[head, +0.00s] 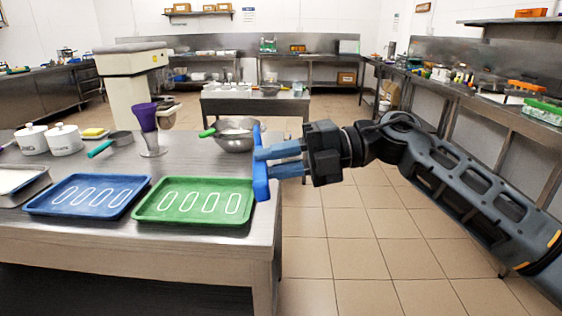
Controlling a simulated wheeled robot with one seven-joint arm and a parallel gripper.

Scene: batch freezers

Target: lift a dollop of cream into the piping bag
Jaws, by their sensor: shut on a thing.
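The purple piping bag (146,115) stands upright with its wide end up in a clear stand (150,141) on the metal table. A metal bowl (238,144) stands to the right of it, with something whitish inside, perhaps the cream. A green-handled tool (207,133) rests over the bowl's left rim; its far end is hard to make out. My gripper (275,162) is at the table's right edge, right of and in front of the bowl. It is shut on a flat blue tool (261,185), held upright, likely a scraper. I see no cream on it.
A blue tray (68,212) and a green tray (148,215), each with white oval outlines, lie along the table's front. Two white lidded pots (65,141), a teal-handled scoop (100,148) and a yellow block (93,132) stand behind. The floor right of the table is clear.

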